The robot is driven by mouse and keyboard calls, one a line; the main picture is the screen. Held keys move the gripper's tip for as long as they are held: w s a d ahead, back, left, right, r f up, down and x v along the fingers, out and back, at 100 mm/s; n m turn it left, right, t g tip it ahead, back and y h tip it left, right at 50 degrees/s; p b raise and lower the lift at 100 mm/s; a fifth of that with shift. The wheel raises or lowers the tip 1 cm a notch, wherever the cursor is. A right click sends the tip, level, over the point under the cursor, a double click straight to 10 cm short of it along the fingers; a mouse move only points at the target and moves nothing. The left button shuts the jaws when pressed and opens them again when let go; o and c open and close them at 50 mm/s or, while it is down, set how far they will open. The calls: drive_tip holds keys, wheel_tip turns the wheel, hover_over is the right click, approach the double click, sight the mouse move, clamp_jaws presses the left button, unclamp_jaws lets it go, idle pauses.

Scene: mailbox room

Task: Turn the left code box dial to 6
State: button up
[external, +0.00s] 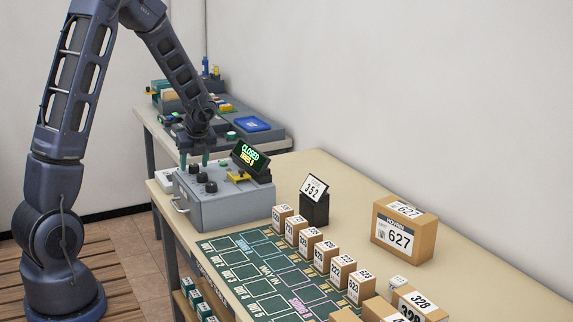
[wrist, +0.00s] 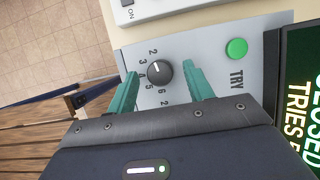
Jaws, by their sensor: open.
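The grey code box (external: 225,205) sits on the table with dark dials on its sloped top. My gripper (external: 194,161) points down at the dial farthest from the external camera (external: 194,169). In the wrist view, this dark round dial (wrist: 159,73) lies between the two teal fingers of my gripper (wrist: 160,88), which are open with gaps on both sides. The other dials are hidden below my gripper in the wrist view.
A green TRY button (wrist: 236,48) is beside the dial. A display (external: 250,156) reading CLOSED with a tries line stands on the box's right. Small boxes (external: 310,243) line the green mat (external: 250,270). A larger carton (external: 405,232) stands at the right.

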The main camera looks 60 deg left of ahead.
drive_tip(key=shift+a+f, duration=0.1)
drive_tip(key=shift+f, duration=0.2)
drive_tip(key=c, duration=1)
